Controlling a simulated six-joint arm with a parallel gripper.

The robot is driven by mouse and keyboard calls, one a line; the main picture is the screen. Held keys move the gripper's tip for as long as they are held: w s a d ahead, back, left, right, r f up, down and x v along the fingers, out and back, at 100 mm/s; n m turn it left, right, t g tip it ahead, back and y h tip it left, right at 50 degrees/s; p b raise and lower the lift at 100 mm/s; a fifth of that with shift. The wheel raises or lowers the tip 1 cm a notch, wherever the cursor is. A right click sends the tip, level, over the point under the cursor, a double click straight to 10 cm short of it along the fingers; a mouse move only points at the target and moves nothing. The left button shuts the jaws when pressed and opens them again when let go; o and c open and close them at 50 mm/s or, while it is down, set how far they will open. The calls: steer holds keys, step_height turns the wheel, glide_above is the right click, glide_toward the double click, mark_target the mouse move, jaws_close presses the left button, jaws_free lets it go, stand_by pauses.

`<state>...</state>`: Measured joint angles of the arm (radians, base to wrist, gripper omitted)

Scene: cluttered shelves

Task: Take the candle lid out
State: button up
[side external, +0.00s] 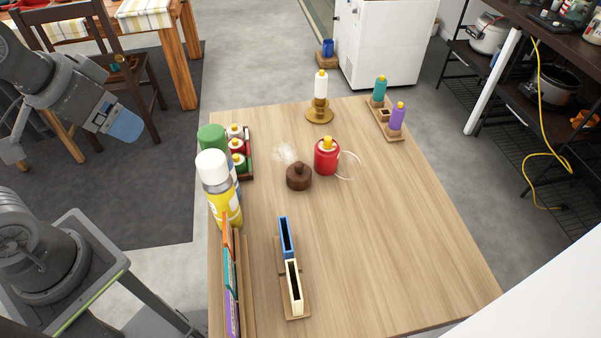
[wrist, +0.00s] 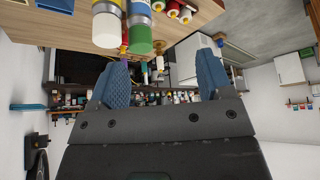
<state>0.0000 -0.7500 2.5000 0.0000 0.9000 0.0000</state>
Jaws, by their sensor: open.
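A dark brown round piece with a knob on top (side external: 298,177), which looks like the candle lid, is on the wooden table in the side external view. Just right of it stands a red jar-like candle (side external: 326,158) with a yellow top. My gripper (side external: 122,126) is off to the left, beyond the table edge and well away from both. In the wrist view my gripper (wrist: 163,76) has its two blue fingers spread, with nothing held between them. I cannot make out the brown lid in the wrist view.
A yellow spray can with white cap (side external: 212,170) and a green-capped can (side external: 211,138) stand at the table's left edge, beside a tray of small bottles (side external: 240,155). A white candle (side external: 320,86) stands at the back. The table's right side (side external: 400,230) is clear.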

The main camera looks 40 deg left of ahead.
steer(key=shift+o, duration=0.3)
steer(key=shift+o, duration=0.6)
steer(key=m+g, duration=0.6)
steer(key=m, duration=0.7)
glide_above(298, 164)
step_height(298, 164, down, 12)
steer(key=f, duration=0.7)
steer(key=shift+w+a+f, duration=0.3)
steer(key=shift+w+f, duration=0.05)
steer(key=shift+f, duration=0.05)
steer(key=shift+s+d+f, duration=0.15)
steer(key=shift+f, duration=1.4)
steer(key=shift+s+d+f, duration=0.15)
steer(key=shift+f, duration=1.35)
